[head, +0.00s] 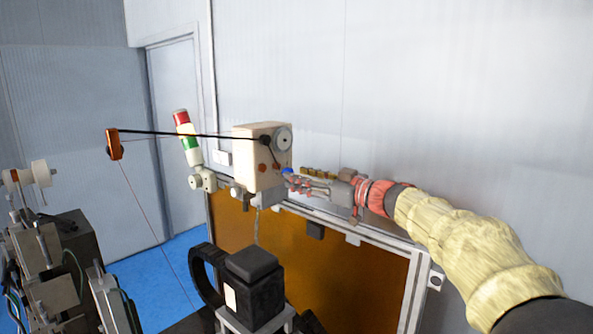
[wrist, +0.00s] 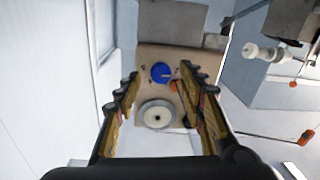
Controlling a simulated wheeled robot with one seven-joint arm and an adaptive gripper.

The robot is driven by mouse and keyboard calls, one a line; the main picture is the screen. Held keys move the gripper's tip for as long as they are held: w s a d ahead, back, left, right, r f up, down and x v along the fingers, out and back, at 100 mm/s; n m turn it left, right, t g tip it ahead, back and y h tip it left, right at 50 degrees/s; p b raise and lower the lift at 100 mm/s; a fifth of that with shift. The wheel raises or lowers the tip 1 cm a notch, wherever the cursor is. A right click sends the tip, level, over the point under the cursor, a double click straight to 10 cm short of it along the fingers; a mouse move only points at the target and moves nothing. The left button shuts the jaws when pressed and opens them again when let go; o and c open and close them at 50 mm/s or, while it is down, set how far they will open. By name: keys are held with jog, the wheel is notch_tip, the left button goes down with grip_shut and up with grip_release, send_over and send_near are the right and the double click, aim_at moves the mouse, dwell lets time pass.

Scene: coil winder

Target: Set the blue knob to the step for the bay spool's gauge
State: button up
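The blue knob (wrist: 162,72) sits on the face of a beige box (wrist: 188,52). In the head view a small part of the knob (head: 287,170) shows beside the box (head: 256,160). My gripper (wrist: 160,77) is open, its two fingers spread to either side of the knob in the wrist view. In the head view my gripper (head: 292,181) reaches the box from the right. Contact with the knob cannot be told. The knob's step marks are too small to read. A white spool (head: 40,172) is on the machine at far left; whether it is the bay spool is unclear.
A pale round disc (wrist: 156,115) lies near the knob on the same box face. A black arm (head: 190,134) extends left from the box to an orange piece (head: 114,144). A red-and-green signal light (head: 187,137) stands behind. An amber panel (head: 330,270) hangs below.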

jog(key=shift+x, duration=0.85)
jog(key=c, duration=0.3)
jog(key=c, duration=0.7)
grip_shut()
